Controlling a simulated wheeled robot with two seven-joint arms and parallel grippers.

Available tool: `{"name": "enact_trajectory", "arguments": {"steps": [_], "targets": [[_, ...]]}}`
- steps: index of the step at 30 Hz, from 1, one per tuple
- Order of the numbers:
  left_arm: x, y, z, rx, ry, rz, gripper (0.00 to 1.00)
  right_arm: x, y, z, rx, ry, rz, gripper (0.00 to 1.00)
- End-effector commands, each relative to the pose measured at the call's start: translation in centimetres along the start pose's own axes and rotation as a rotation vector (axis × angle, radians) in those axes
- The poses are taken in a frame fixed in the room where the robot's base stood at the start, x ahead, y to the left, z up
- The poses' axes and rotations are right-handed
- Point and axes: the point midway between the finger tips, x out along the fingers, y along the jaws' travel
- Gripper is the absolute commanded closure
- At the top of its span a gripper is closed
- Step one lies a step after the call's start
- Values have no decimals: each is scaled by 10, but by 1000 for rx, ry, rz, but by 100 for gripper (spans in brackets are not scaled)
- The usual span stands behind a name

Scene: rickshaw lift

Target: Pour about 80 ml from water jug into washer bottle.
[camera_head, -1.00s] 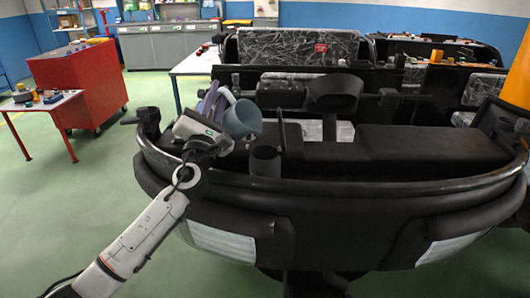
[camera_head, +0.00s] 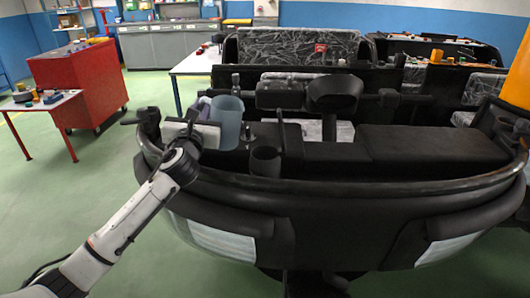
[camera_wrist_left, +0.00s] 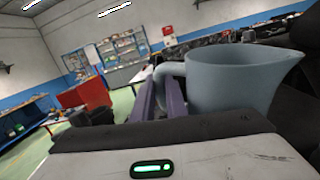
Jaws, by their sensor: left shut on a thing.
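The water jug (camera_head: 227,122) is blue-grey, with a handle on its left and a spout on its right. It stands about upright above the dark front body of the rickshaw. My left gripper (camera_head: 204,110) is shut on the jug's handle. In the left wrist view the purple fingers (camera_wrist_left: 162,98) close at the handle of the jug (camera_wrist_left: 232,82). The water inside cannot be seen. A dark open-topped cylinder (camera_head: 265,161) stands to the right of and below the jug; I cannot tell for sure that it is the washer bottle. My right gripper is not in view.
The black rickshaw body (camera_head: 330,185) fills the middle and right, with a thin upright lever (camera_head: 281,132) and a round dark housing (camera_head: 335,92) near the jug. A red cabinet (camera_head: 80,82) and a small red-legged table (camera_head: 45,105) stand at left. The green floor at lower left is clear.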

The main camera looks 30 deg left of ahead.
Motion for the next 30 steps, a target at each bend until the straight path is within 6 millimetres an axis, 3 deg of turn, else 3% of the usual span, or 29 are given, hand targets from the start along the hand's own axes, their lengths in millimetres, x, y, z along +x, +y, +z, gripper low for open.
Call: {"name": "enact_trajectory", "arguments": {"steps": [10,30], "targets": [[5,7,-20,-150,95,0,100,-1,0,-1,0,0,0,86],[5,7,-21,-159,100,0,100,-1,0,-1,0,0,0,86]]}}
